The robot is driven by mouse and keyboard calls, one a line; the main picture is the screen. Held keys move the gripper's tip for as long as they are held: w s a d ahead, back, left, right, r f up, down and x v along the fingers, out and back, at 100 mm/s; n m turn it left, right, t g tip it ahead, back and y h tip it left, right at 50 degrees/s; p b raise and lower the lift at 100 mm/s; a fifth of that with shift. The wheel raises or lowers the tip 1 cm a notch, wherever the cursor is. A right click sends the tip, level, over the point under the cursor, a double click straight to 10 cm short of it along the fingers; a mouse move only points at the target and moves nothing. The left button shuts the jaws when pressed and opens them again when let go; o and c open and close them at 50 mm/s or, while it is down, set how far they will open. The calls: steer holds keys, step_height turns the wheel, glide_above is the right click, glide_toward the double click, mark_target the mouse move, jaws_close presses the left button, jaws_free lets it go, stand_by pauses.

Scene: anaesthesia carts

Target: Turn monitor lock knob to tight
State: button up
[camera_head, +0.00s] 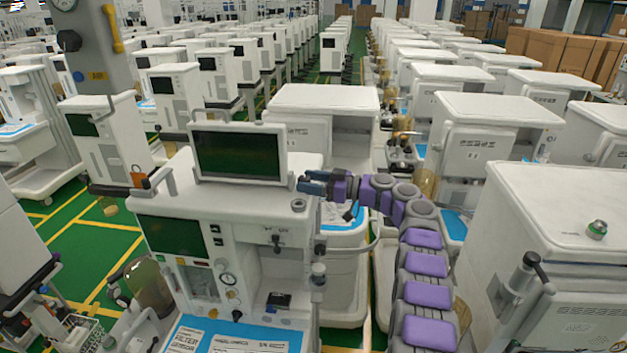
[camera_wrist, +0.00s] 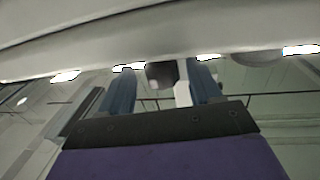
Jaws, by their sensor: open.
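The monitor (camera_head: 238,154) stands upright on top of the front anaesthesia cart, its dark screen facing me. My gripper (camera_head: 305,182) is at the monitor's right edge, just above the cart top. In the wrist view my gripper (camera_wrist: 161,68) is open, with one blue finger on each side. A dark knob-like piece (camera_wrist: 160,75), beside a pale post, shows between the fingers; I take it for the lock knob. I cannot tell whether a finger touches it. The knob is not clearly seen in the head view, and its tightness cannot be read.
The front cart (camera_head: 200,205) carries a second dark screen, gauges and a blue work surface. A small round grey cap (camera_head: 298,205) sits on its top near my gripper. Another white cart (camera_head: 560,220) stands close on the right. Rows of carts fill the background.

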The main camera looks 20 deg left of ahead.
steer(key=shift+a+f, duration=0.1)
steer(key=shift+a, duration=0.55)
steer(key=d, duration=0.2)
steer(key=shift+d+r, duration=0.3)
steer(key=shift+d, duration=0.05)
steer(key=c, duration=0.5)
steer(key=shift+c, duration=1.4)
steer(key=shift+s+a, duration=0.15)
steer(key=shift+c, duration=1.4)
